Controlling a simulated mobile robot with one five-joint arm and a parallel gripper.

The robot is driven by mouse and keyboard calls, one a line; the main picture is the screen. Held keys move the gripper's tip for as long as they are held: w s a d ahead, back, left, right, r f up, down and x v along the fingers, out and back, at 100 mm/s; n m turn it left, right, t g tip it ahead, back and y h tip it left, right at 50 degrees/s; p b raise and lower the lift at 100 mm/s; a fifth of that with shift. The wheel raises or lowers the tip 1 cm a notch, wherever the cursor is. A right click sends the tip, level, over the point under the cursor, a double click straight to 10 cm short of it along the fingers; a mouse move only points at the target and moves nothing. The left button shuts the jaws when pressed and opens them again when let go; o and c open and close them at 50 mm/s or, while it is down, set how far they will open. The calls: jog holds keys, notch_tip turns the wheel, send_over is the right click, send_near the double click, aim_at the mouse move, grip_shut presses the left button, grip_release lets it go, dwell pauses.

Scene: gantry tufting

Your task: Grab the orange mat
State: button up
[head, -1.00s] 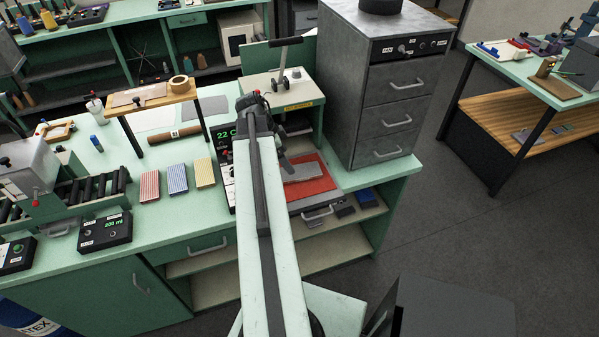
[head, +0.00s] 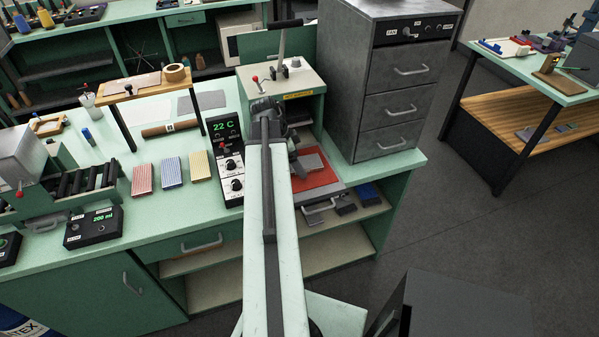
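The orange mat (head: 322,179) looks red-orange and lies flat on a grey plate in front of the small green cabinet. A grey flat piece (head: 309,165) lies on its upper left part or just above it; I cannot tell which. My arm reaches up the middle of the picture and hides the mat's left side. My gripper (head: 293,158) is at the arm's far end, close to the mat's left back edge. Its fingers are mostly hidden behind the arm, so I cannot tell whether they are open or touch anything.
A control box (head: 229,160) reading 22 C stands left of the arm. Red, blue and yellow striped blocks (head: 171,173) lie further left. A grey drawer cabinet (head: 400,85) rises right of the mat. Open shelves (head: 340,250) are below the bench edge.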

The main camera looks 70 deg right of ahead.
jog(key=shift+r, duration=0.1)
jog(key=c, duration=1.5)
jog(key=shift+o, duration=0.2)
